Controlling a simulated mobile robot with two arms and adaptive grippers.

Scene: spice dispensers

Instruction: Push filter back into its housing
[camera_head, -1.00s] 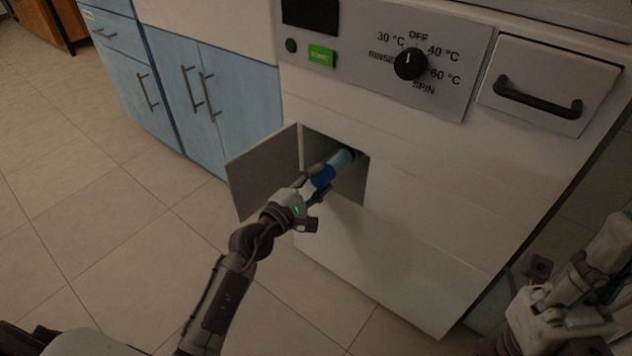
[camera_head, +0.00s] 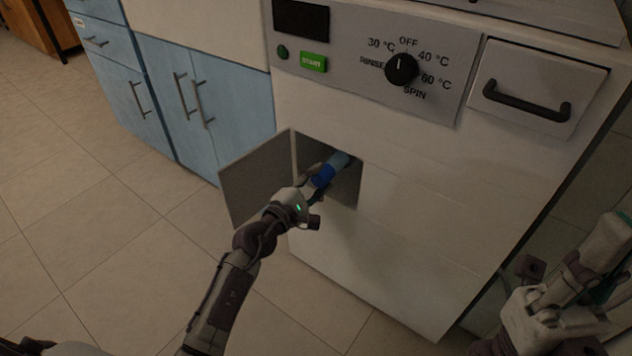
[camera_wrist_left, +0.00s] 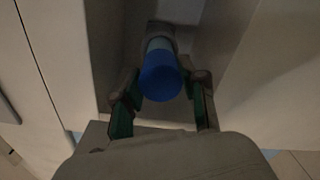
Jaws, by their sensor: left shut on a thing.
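The filter is a cylinder with a dark blue cap (camera_head: 322,177) and a lighter blue body (camera_head: 340,160). It lies in the square opening (camera_head: 348,185) low on the washing machine front, its far end at the back of the recess. The cap also shows in the left wrist view (camera_wrist_left: 160,78), between the fingers. My left gripper (camera_head: 316,180) reaches into the opening and is shut on the filter. The housing's mouth is hidden behind the filter. My right gripper (camera_head: 590,285) is at the lower right, away from the filter; its fingers are unclear.
An open flap (camera_head: 255,180) stands out at the left of the opening. The washing machine (camera_head: 430,230) has a dial (camera_head: 401,69), a green start button (camera_head: 313,62) and a drawer handle (camera_head: 526,102) above. Blue cabinets (camera_head: 205,95) stand to the left, over clear tiled floor.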

